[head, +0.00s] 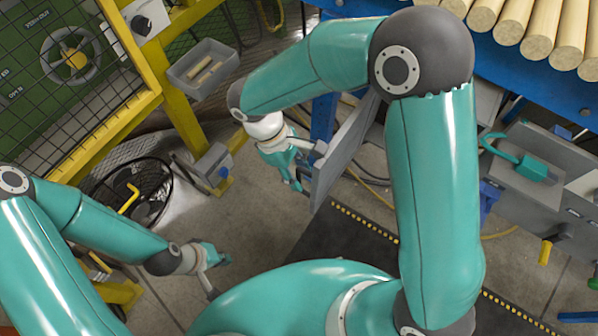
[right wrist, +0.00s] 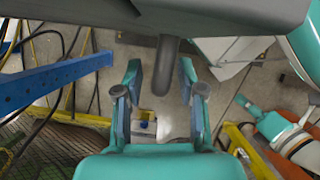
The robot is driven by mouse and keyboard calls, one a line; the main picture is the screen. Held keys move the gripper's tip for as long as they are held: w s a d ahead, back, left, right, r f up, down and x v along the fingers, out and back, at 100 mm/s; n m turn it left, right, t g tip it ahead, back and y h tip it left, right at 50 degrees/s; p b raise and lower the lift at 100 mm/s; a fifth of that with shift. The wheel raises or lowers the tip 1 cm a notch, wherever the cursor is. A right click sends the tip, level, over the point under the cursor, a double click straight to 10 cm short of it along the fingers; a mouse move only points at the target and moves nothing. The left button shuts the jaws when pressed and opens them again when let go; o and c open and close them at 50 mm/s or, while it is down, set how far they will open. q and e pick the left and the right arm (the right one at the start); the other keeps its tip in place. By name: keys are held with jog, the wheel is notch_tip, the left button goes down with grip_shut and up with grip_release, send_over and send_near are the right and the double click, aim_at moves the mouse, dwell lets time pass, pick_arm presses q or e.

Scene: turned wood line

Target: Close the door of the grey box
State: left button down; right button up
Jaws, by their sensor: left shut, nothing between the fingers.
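The grey door (head: 343,152) stands open, as an upright panel jutting out beside the blue bench. My upper right arm hides its hinge side and much of the box behind it. My right gripper (head: 297,172) is at the door's free edge. In the right wrist view, its fingers (right wrist: 160,82) are apart, and a dark rounded handle (right wrist: 167,65) below the grey door panel (right wrist: 200,15) reaches in between them. I cannot tell whether either finger touches it. My left gripper (head: 213,276) is shut and empty, low at the left, well apart from the door.
The blue bench (head: 584,92) carries several wooden rods (head: 541,30). A grey trough (head: 572,202) with a teal tool (head: 520,160) is at the right. A yellow mesh fence (head: 110,118) and a black wire basket (head: 150,200) are left.

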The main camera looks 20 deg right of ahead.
jog(key=shift+f, duration=0.15)
grip_shut()
jog(key=shift+s, duration=0.1)
dwell(0.4)
